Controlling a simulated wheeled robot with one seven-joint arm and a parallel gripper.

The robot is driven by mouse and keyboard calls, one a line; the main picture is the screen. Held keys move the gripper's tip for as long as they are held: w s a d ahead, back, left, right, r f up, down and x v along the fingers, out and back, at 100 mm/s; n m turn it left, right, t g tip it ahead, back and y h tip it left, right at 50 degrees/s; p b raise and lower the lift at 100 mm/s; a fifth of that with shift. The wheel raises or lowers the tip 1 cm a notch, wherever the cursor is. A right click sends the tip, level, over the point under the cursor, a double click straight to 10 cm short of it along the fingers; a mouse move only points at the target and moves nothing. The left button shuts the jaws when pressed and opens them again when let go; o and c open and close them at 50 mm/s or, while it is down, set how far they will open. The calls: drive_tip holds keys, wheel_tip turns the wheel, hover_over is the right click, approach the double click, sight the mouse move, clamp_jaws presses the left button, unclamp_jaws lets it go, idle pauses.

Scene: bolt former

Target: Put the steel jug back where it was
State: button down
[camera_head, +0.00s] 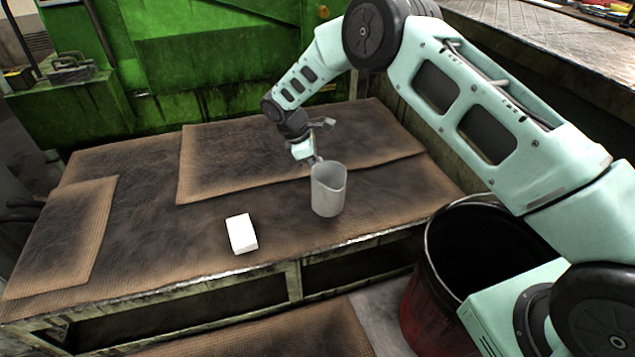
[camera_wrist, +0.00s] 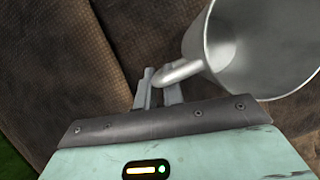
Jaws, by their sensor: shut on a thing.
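The steel jug (camera_head: 328,190) is a grey open-topped cup shape, upright or nearly so, over the right part of the worn brown bench (camera_head: 190,232). My gripper (camera_head: 314,160) is at the jug's far side and shut on its handle. In the wrist view the two fingers of my gripper (camera_wrist: 160,92) pinch the handle, and the steel jug (camera_wrist: 262,45) opens toward the camera at upper right. I cannot tell whether the jug's base touches the bench or hangs just above it.
A white block (camera_head: 241,233) lies on the bench left of the jug. A dark red bucket (camera_head: 432,305) stands at the bench's right front. Green machinery (camera_head: 200,60) rises behind. Brown mats (camera_head: 62,235) cover parts of the bench, and its left middle is clear.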

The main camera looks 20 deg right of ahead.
sight(316, 177)
drive_tip(key=shift+f, duration=1.95)
drive_tip(key=shift+f, duration=0.1)
drive_tip(key=c, duration=1.5)
unclamp_jaws()
drive_tip(key=shift+b, duration=0.3)
